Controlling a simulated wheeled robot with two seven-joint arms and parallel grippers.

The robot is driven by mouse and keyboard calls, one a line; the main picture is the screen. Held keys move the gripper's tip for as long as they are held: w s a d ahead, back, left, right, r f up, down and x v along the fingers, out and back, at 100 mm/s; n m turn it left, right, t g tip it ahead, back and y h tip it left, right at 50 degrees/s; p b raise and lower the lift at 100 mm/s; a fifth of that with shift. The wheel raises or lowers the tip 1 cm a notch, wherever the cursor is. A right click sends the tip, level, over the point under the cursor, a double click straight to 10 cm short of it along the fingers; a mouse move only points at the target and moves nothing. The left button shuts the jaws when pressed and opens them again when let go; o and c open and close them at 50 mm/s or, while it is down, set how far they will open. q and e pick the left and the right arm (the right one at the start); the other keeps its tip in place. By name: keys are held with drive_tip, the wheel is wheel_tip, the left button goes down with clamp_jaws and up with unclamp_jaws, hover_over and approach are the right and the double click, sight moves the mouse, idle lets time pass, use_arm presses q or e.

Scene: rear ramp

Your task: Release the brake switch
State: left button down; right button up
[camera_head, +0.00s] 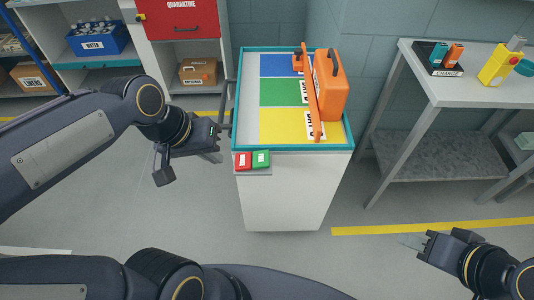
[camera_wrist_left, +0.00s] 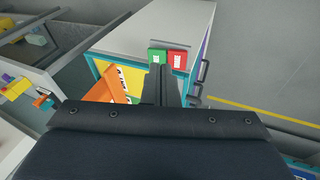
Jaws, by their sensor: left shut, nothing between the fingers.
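The brake switch is a red block (camera_head: 243,160) beside a green block (camera_head: 261,159) on a small ledge at the near edge of a white cart (camera_head: 290,190). In the left wrist view, the green block (camera_wrist_left: 157,56) and the red block (camera_wrist_left: 178,59) show just beyond the fingertips. My left gripper (camera_head: 222,128) is shut and empty, left of and apart from the switch in the head view. In the left wrist view its fingers (camera_wrist_left: 160,84) point towards the two blocks. My right gripper (camera_head: 424,246) is far right, away from the cart; its jaw state is unclear.
Dark handles (camera_wrist_left: 203,71) stick out from the cart's side near my left gripper. A grey bench (camera_head: 450,85) stands right. Shelves (camera_head: 195,50) stand behind. Floor before the cart is clear.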

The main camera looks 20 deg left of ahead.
use_arm(q)
drive_tip(key=w+d+g, duration=0.2)
drive_tip(key=w, duration=0.5)
drive_tip(key=n+g+y+p, duration=0.1)
hover_over(268, 164)
drive_tip(key=a, duration=0.3)
drive_tip(key=a+x, duration=0.1)
drive_tip(key=x, duration=0.2)
drive_tip(key=shift+s+d+r, duration=0.1)
drive_tip(key=shift+s+d, duration=0.15)
drive_tip(key=shift+s, duration=0.15)
drive_tip(key=x, duration=0.4)
drive_tip(key=p+x, duration=0.1)
drive_tip(key=x, duration=0.9)
drive_tip(key=shift+a, duration=0.25)
drive_tip(key=shift+y, duration=0.3)
